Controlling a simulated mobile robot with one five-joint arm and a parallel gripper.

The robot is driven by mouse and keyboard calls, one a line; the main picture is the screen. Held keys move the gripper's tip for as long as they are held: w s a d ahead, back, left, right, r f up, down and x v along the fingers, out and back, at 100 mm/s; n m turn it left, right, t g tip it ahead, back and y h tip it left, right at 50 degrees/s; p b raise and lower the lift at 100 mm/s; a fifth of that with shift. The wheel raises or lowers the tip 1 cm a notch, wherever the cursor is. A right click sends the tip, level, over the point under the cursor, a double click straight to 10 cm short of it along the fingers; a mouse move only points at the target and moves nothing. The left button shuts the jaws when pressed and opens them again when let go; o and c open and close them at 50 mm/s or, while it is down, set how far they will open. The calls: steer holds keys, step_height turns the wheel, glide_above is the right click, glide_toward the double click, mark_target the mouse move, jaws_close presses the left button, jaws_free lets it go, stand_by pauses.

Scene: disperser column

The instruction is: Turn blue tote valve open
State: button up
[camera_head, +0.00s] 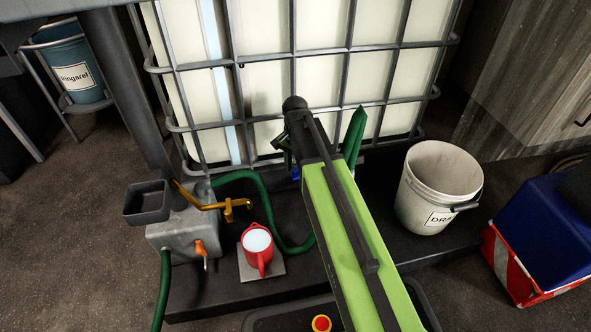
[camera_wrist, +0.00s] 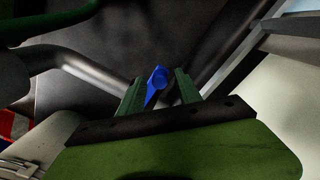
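The blue valve handle (camera_wrist: 157,80) shows in the wrist view, standing between the two green fingertips of my gripper (camera_wrist: 159,76). The fingers are apart, and a dark gap shows between the handle and the right finger. I cannot tell whether the left finger touches it. In the head view only a small blue part of the valve (camera_head: 296,174) shows beside my green arm, low at the front of the caged white tote (camera_head: 270,90). My arm hides most of the valve and my fingers there.
A red jug (camera_head: 257,260) of whitish liquid stands on a square plate, left of my arm. A grey unit with an orange lever (camera_head: 212,203) stands farther left. A green hose (camera_head: 262,195) runs between. A white bucket (camera_head: 437,190) stands right.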

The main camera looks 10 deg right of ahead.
jaws_close()
stand_by(1.2)
